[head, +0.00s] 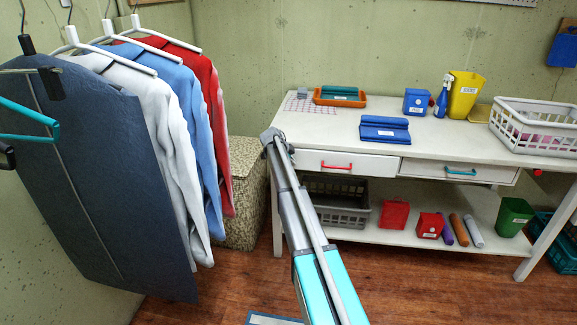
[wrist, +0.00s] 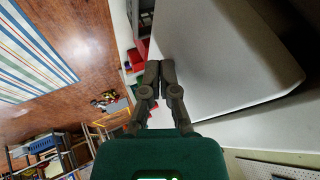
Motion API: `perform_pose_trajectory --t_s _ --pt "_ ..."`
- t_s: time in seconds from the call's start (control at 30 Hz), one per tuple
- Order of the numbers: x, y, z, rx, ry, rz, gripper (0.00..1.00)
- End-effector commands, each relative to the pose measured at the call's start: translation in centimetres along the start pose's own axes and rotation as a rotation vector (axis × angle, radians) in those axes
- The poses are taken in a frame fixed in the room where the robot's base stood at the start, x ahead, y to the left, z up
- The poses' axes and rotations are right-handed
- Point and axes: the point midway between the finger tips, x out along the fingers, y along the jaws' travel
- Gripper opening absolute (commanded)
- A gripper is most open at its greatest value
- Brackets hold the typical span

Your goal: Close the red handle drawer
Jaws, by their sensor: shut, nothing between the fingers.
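The drawer with the red handle (head: 337,166) is the left one under the white workbench top, its pale front (head: 378,169) facing me. I cannot tell how far it stands out. My arm reaches to the bench's left front corner in the head view, left of the red handle; the fingers are not clear there. In the wrist view my gripper (wrist: 158,68) is shut and empty, its fingertips beside a large pale panel (wrist: 220,60). I cannot tell whether they touch it.
A teal-handled drawer (head: 460,172) is on the right. The workbench (head: 330,130) carries blue, orange and yellow items and a white basket (head: 530,125). Hanging clothes (head: 130,150) and a speckled hamper (head: 247,195) stand left.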

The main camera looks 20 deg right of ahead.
Motion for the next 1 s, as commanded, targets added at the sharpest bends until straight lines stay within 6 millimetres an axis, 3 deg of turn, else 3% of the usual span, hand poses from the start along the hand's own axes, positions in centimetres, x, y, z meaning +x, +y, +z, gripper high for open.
perform_pose_trajectory --t_s 0.67,0.9,1.0 --pt "-0.4 0.8 0.1 0.000 0.000 0.000 0.00" --pt "-1.6 2.8 0.3 0.000 0.000 0.000 0.00" --pt "-3.0 2.4 0.2 0.000 0.000 0.000 0.00"
